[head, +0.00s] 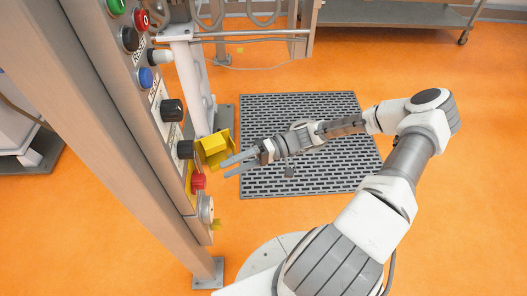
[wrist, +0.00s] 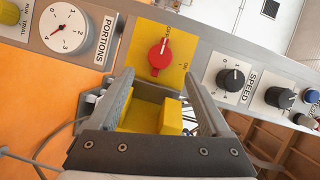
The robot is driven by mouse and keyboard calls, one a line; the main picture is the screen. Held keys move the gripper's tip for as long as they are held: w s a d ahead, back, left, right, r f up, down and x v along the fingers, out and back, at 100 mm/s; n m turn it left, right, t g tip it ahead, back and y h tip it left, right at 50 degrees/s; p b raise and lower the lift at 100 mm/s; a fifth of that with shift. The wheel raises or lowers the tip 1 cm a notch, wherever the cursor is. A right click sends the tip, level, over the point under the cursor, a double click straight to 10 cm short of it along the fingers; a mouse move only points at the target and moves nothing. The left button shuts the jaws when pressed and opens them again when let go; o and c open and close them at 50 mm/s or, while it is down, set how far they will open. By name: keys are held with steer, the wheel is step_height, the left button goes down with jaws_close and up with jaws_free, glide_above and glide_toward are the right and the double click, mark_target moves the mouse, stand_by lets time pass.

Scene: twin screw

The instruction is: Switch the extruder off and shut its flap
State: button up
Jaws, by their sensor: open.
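The extruder's red rotary switch (wrist: 160,54) sits on a yellow plate (wrist: 140,50) with OFF and ON lettering. Its white mark appears to point towards OFF. The switch also shows in the head view (head: 198,181), low on the panel. The yellow flap (head: 213,148) stands out from the panel, open, just above the switch. In the wrist view the yellow flap (wrist: 150,117) appears in front of the palm, between the fingers. My gripper (head: 227,167) is open, its fingertips close to the flap and switch; it also shows in the wrist view (wrist: 157,80). I cannot tell whether it touches the flap.
The panel also carries a SPEED knob (wrist: 231,79), a PORTIONS dial (wrist: 68,28), a blue button (head: 145,77) and a red button (head: 142,18). A grey floor grate (head: 260,105) lies below my arm. A metal cart (head: 400,14) stands at the back. Orange floor is clear at right.

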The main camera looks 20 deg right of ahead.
steer(key=d, duration=1)
steer(key=shift+w+r, duration=0.15)
steer(key=shift+r, duration=0.25)
